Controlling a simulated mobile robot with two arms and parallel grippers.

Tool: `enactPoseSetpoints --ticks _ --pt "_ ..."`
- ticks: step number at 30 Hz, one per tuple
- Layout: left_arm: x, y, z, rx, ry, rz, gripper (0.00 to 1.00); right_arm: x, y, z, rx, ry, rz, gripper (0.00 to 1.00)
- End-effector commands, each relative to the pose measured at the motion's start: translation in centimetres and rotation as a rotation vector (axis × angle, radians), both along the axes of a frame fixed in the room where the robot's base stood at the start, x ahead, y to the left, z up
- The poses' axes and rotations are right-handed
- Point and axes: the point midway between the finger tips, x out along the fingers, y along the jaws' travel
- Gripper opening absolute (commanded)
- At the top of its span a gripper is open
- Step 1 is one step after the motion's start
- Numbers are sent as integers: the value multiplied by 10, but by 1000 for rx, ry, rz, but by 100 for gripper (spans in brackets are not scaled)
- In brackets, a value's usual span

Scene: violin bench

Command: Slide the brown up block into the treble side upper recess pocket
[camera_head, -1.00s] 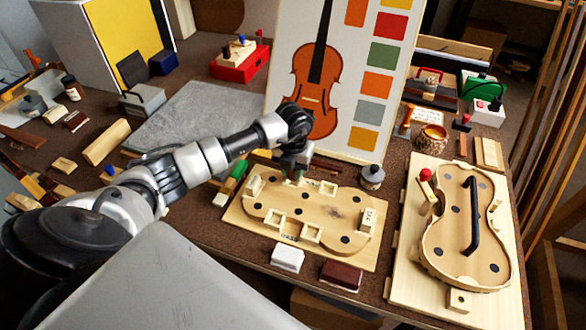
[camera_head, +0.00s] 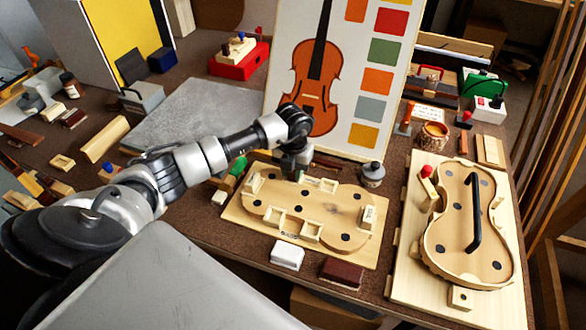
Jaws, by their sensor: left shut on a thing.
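My left gripper (camera_head: 295,172) points down over the upper edge of the pale violin-shaped mould on the left board (camera_head: 240,216). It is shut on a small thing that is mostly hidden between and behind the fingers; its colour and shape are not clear. Pale box-like pieces with hollows sit around the mould: one at the upper edge (camera_head: 327,186) just right of the gripper, one at the left end (camera_head: 254,184), two along the lower edge (camera_head: 311,232). A lettered pale block (camera_head: 368,216) stands at the right end. I cannot tell whether the held thing touches the mould.
A white block (camera_head: 287,256) and a dark red-brown block (camera_head: 342,271) lie before the board. A dark jar (camera_head: 372,174) stands behind its right end. A second violin form (camera_head: 450,240) lies to the right. The tall violin chart (camera_head: 345,75) stands close behind my gripper.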

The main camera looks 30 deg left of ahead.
Motion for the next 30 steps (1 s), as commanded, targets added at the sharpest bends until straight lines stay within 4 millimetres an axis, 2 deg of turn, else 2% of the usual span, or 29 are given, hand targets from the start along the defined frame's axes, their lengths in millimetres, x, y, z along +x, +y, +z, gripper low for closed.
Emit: enactPoseSetpoints --ticks 11,12,18,26,30 --pt "0 0 -10 0 0 0 5 0 1 -8 1 0 0 43" --pt "0 0 -11 0 0 0 28 0 1 -8 2 0 0 43" --pt "0 0 -10 1 1 0 56 0 3 -7 3 0 0 43" --pt "0 1 -9 3 2 1 56 0 3 -8 4 0 0 43" --pt "1 1 5 3 -2 0 56 0 3 -8 4 0 0 43"
